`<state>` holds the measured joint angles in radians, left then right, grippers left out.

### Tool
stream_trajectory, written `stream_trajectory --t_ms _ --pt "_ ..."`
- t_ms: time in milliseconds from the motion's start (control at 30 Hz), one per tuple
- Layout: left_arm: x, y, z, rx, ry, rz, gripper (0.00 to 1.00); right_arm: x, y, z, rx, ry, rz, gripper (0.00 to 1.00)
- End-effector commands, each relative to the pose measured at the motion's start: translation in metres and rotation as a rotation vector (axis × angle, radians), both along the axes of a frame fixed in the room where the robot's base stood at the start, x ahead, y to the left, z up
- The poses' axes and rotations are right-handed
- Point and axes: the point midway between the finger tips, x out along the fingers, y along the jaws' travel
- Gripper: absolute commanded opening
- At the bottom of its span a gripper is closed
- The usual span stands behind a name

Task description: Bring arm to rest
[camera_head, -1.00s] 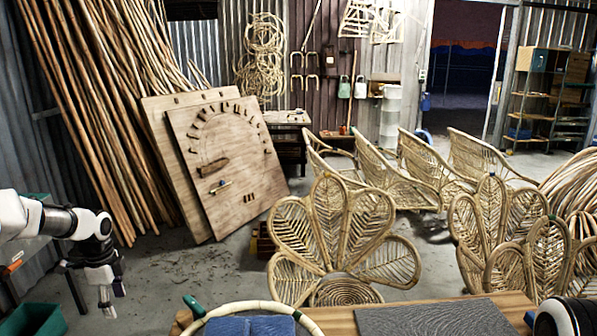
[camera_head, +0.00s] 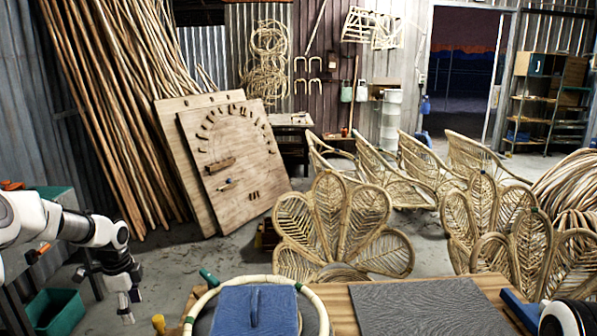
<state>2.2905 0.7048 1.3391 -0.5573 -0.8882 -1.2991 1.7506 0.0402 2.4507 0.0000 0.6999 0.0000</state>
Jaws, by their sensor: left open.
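My left arm comes in from the left edge, white with dark joints. My left gripper (camera_head: 125,306) hangs at its end, pointing down, open and with nothing seen between its fingers. It is in front of the floor, left of the wooden table, and appears apart from everything. Of my right arm, only a rounded black and white part shows at the bottom right corner. My right gripper is not in view.
A green bin (camera_head: 56,312) stands on the floor at left. Rattan chairs (camera_head: 345,220) fill the middle and right.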

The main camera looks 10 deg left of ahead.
Motion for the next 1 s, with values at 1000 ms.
stream_trajectory --t_ms 1000 --pt "-0.271 -0.301 -0.224 -0.041 0.050 1.054 0.64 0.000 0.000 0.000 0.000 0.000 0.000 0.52"
